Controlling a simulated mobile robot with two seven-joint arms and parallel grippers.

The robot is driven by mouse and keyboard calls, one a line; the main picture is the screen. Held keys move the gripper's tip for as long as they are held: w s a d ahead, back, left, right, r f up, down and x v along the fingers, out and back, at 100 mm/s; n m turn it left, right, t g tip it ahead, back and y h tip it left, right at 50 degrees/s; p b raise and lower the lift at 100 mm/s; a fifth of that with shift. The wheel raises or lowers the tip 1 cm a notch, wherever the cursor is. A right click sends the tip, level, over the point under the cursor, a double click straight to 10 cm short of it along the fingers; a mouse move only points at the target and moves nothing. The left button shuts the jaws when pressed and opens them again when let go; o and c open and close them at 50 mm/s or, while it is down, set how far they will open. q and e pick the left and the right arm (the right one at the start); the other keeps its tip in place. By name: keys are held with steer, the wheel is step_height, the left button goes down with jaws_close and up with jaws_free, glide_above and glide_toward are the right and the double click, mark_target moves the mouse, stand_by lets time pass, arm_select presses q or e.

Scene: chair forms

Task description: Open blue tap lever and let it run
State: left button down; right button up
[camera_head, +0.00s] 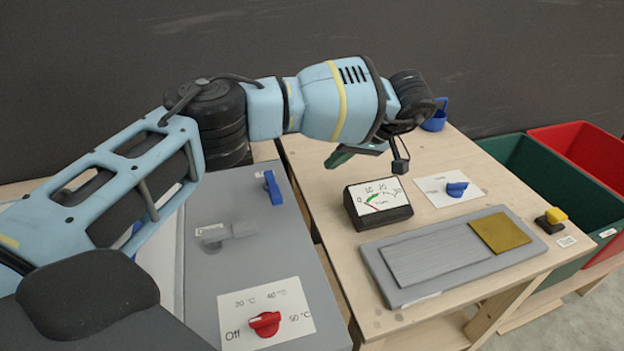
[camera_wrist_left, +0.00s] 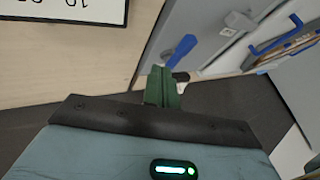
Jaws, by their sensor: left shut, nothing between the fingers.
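The blue lever (camera_head: 273,187) stands out from the grey panel left of the wooden table, beside a small label. It also shows in the left wrist view (camera_wrist_left: 182,50), just beyond my fingertips and a little to their right. A grey lever (camera_head: 230,232) sits in front of the blue one. No water or spout is seen. My right gripper is out of view.
The table holds a gauge (camera_head: 378,202), a blue knob (camera_head: 456,189), a grey plate (camera_head: 430,262), a yellow-topped switch (camera_head: 553,217) and a blue cup (camera_head: 435,118). A red dial (camera_head: 265,323) points near Off. Green (camera_head: 550,190) and red (camera_head: 585,145) bins stand right.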

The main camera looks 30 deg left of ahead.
mark_target(273, 186)
arm_select(q)
steer(key=x, duration=0.9)
steer(key=shift+a+f+p, duration=0.2)
steer(key=shift+p, duration=0.15)
steer(key=shift+s+a+p, duration=0.7)
steer(key=shift+s+a, duration=0.35)
steer(key=shift+s, duration=0.05)
steer(key=shift+s+a, duration=0.2)
steer(key=shift+s, duration=0.05)
steer(key=shift+s+a+f, duration=0.1)
steer(key=shift+s+f, duration=0.05)
steer(key=shift+s, duration=0.05)
steer(key=shift+f, duration=0.1)
